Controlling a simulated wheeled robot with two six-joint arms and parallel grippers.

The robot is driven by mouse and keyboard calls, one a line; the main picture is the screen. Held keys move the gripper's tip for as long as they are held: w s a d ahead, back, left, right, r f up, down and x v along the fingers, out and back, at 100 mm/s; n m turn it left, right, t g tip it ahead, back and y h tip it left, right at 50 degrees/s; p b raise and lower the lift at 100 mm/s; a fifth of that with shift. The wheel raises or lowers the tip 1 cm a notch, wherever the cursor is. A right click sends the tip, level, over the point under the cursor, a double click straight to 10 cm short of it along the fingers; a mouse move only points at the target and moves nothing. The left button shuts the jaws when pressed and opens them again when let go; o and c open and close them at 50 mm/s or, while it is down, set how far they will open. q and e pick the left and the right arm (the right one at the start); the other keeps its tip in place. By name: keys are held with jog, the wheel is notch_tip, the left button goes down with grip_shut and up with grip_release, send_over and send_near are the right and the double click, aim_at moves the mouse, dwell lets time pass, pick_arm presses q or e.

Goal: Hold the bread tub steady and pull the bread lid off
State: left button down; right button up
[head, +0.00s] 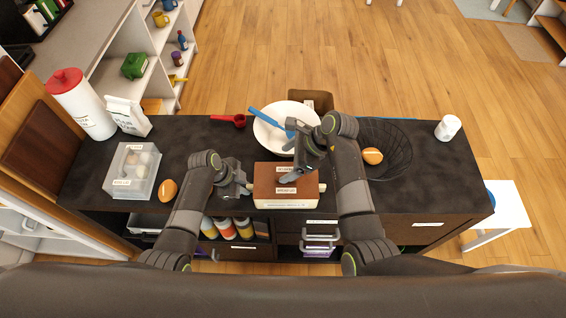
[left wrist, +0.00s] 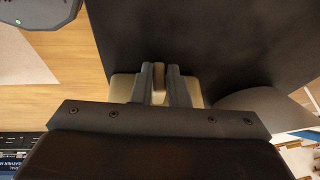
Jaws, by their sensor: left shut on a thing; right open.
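The bread tub (head: 262,203) is a cream box near the front edge of the dark counter, with the brown bread lid (head: 265,180) on top of it. My left gripper (head: 246,187) is at the tub's left side. In the left wrist view its fingers (left wrist: 159,82) are shut on a narrow tan piece, with the cream tub (left wrist: 123,88) behind them. My right gripper (head: 288,175) is open above the back of the lid and hides part of it. I cannot tell whether it touches the lid.
A white bowl (head: 264,134) with a blue utensil stands behind the tub. A dark wire basket (head: 395,160) is to the right. A red scoop (head: 230,119) lies behind.

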jog(key=w+a+r+m+t+y, duration=0.3)
jog(key=w+a+r+m+t, duration=0.15)
jog(key=w+r, duration=0.25)
jog(key=w+a+r+m+t+y, duration=0.3)
jog(key=w+r+m+t, duration=0.2)
jog(key=w+r+m, duration=0.15)
jog(key=w+d+r+m+t+h, duration=0.35)
jog(key=w+r+m+t, duration=0.35)
jog(key=m, duration=0.3)
jog(key=w+d+m+t+h, duration=0.2)
jog(key=w+d+m+h, duration=0.3)
jog(key=m, duration=0.4)
jog(key=m+g+h, duration=0.5)
jog(key=m+g, duration=1.8)
jog(key=g, duration=0.1)
send_over(286, 172)
jog(key=w, duration=0.2)
notch_tip(286, 172, down, 14)
pick_arm(q)
jog(key=shift+f, duration=0.1)
pick_arm(e)
jog(key=shift+t, duration=0.35)
jog(key=x, duration=1.1)
jog(key=shift+a+f, duration=0.25)
jog(key=shift+f, duration=0.2)
